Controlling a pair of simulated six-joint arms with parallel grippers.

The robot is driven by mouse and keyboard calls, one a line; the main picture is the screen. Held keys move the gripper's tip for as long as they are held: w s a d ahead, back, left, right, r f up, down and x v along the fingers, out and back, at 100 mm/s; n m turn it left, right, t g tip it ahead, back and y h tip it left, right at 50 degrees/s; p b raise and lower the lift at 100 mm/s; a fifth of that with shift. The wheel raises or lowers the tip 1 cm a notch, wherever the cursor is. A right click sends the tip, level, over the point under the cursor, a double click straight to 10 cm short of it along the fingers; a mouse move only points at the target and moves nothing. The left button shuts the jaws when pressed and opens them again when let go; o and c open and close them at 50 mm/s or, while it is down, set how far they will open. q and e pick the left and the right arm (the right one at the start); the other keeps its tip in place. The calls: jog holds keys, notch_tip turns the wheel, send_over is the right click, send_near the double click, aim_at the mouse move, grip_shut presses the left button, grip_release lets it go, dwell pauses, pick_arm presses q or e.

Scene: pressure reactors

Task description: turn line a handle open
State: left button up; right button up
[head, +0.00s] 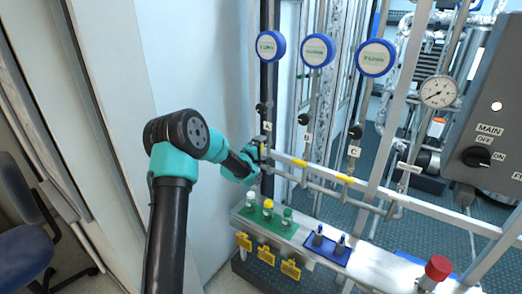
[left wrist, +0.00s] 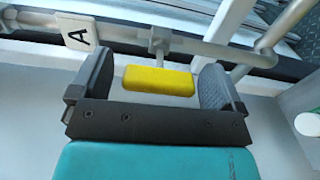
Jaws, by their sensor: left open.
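The line A handle is a yellow bar (left wrist: 158,80) on a short metal stem, beside the label A (left wrist: 76,31) in the left wrist view. It lies roughly along the pipe behind it. My left gripper (left wrist: 155,82) is open, with one finger at each end of the yellow bar and gaps on both sides. In the head view my left gripper (head: 262,152) is at the pipe below the label A (head: 267,127) and mostly hides that handle. My right gripper is not in view.
Yellow handles for line B (head: 299,163) and line C (head: 345,178) sit along the same pipe to the right. Below is a bench (head: 368,265) with vials on a green tray (head: 252,216), a blue tray (head: 312,247) and a red knob (head: 438,268).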

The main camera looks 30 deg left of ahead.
pick_arm(q)
jog(key=s+a, duration=0.1)
jog(key=s, duration=1.6)
jog(key=shift+s, duration=0.2)
jog(key=s+d+f+m+g+h, duration=0.1)
jog(key=s+d+f+m+g, duration=0.25)
jog(key=d+f, duration=0.55)
jog(key=s+d+f+m+g+h, duration=0.1)
jog(key=s+d+f+m+g, duration=0.3)
jog(key=f, duration=0.9)
jog(key=s+d+f+m+g, duration=0.4)
jog(key=s+d+f+g, duration=0.1)
jog(key=s, duration=0.3)
jog(key=s+d+f+m+g, duration=0.4)
jog(key=s+d+f, duration=0.1)
jog(key=s+d, duration=0.3)
jog(key=shift+s+f+g+h, duration=0.3)
jog(key=shift+g+h, duration=0.05)
jog(key=shift+h, duration=0.05)
